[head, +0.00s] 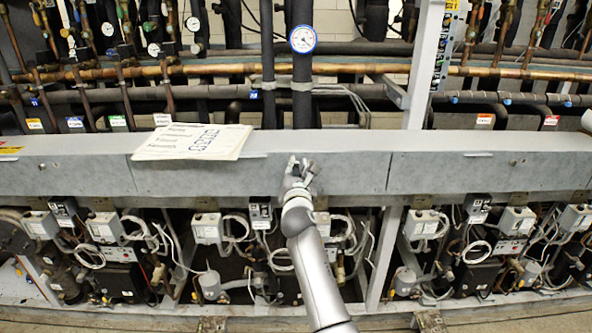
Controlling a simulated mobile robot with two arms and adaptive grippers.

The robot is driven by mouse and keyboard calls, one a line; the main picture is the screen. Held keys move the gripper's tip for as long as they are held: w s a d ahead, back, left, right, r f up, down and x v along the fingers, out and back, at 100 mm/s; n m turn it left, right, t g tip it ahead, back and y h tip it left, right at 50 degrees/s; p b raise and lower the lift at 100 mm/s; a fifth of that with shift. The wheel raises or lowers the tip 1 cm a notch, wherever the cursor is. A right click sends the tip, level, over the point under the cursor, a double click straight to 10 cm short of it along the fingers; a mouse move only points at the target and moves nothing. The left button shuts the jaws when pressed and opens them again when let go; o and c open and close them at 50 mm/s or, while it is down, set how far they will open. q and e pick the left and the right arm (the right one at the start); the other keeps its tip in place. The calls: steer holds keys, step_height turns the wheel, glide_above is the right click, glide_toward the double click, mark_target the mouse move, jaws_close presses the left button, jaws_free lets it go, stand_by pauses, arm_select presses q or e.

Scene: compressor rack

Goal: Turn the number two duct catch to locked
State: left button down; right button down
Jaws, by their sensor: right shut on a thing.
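The long grey duct (450,172) runs across the whole head view at mid height. My left gripper is not in view.
A paper sheet (192,142) lies on the duct's top, left of my right gripper. A round gauge (303,39) and copper pipes stand behind. Below the duct are compressors with grey boxes and loose cables. A grey upright post (424,65) stands to the right.

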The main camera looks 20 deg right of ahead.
stand_by(0.7)
steer(key=c, duration=1.3)
jaws_free()
steer(key=v, duration=1.2)
